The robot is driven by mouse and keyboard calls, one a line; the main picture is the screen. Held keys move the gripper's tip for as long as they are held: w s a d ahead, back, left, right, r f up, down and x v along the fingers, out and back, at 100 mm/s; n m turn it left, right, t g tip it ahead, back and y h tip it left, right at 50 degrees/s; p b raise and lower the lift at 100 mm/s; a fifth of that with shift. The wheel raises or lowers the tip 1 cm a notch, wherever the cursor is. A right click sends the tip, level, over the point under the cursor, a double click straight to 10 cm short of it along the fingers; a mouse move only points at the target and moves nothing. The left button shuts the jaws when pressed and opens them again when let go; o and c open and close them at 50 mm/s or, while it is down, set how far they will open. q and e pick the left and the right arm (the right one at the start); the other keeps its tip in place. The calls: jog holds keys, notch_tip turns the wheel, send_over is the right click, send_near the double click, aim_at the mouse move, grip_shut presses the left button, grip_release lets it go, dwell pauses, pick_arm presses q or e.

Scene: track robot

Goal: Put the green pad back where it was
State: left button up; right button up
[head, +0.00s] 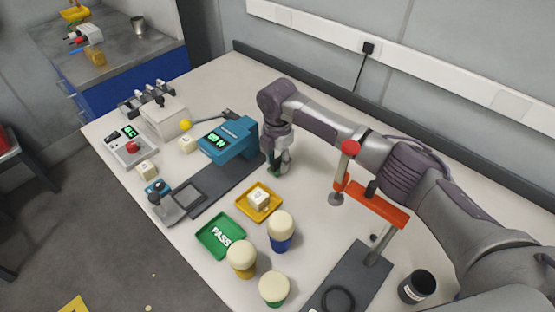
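My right gripper (279,163) points down over the pale bench, just right of the blue device with the green display. A small dark green piece, which looks like the green pad (274,169), shows at its fingers. The fingers appear closed on it and hide much of it. I cannot tell whether it touches the bench. My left gripper is not in view.
A yellow tray (247,205) with a pale cube (259,198) and a green PASS tray (213,248) lie in front. Several cream-topped coloured cylinders stand nearby. A red-handled press (376,204) stands to the right. A blue device (228,138) stands left of the gripper.

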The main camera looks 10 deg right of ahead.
aim_at(277, 160)
notch_tip(277, 160, up, 12)
jog(key=shift+r+b, duration=0.2)
jog(key=shift+b, duration=0.25)
dwell(0.5)
